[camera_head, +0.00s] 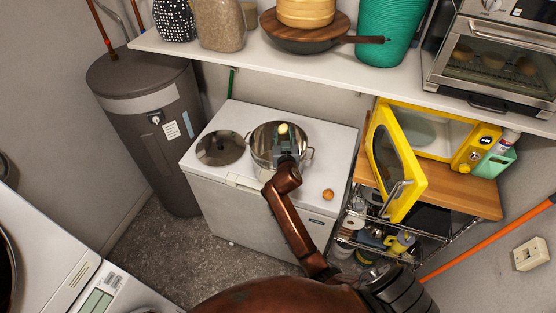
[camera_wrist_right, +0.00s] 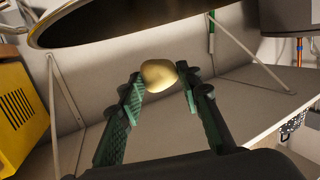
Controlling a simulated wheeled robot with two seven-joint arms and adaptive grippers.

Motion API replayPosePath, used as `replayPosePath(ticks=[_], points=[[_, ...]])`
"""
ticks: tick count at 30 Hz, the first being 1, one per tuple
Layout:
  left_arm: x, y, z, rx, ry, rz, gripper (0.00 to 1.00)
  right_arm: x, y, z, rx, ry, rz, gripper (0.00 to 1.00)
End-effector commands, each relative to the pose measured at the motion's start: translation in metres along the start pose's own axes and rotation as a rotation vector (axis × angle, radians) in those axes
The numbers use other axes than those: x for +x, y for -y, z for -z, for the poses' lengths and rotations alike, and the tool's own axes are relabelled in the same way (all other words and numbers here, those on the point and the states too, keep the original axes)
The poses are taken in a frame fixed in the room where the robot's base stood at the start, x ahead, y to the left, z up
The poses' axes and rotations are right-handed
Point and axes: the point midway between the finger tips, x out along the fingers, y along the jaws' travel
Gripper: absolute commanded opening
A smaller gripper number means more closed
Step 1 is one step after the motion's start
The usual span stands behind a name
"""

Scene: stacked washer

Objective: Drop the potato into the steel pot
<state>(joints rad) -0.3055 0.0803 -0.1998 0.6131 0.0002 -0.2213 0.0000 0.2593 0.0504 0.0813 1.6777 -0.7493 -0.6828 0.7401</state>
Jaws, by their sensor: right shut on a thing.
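The potato (camera_head: 283,129) is small, pale and yellowish. My right gripper (camera_head: 284,137) is shut on it and holds it over the steel pot (camera_head: 264,161). In the right wrist view the potato (camera_wrist_right: 158,75) sits at the tips between the two green-padded fingers. The pot is shiny, open at the top, with side handles, and stands on a white chest-like appliance (camera_head: 240,205). The gripper and arm hide part of the pot's opening. The exact height of the potato above the rim is hard to tell. My left gripper is not in view.
A round lid (camera_head: 220,148) lies left of the pot, and an onion-like item (camera_head: 328,194) lies to its right. A shelf (camera_head: 240,55) with a pan (camera_head: 305,37) runs behind and above. A yellow microwave (camera_head: 392,165) stands open at right. A grey tank (camera_head: 150,125) is at left.

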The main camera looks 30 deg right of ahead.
Motion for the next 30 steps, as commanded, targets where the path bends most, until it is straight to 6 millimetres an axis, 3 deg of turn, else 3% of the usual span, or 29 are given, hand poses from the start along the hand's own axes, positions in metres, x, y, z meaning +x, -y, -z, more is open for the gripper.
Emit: replayPosePath(ticks=[9,10,18,26,30], points=[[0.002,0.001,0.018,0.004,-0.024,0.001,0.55,0.0,0.0,-0.002,0.0,-0.002,0.001,0.08],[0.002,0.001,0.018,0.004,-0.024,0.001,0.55,0.0,0.0,-0.002,0.0,-0.002,0.001,0.34],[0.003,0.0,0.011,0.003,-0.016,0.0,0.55,0.0,0.0,-0.003,0.0,-0.001,0.001,0.53],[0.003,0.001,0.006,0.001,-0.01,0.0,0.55,0.0,0.0,-0.003,0.001,0.0,0.001,0.53],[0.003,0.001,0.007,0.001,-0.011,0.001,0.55,-0.01,0.001,-0.004,0.002,0.001,0.001,0.53]])
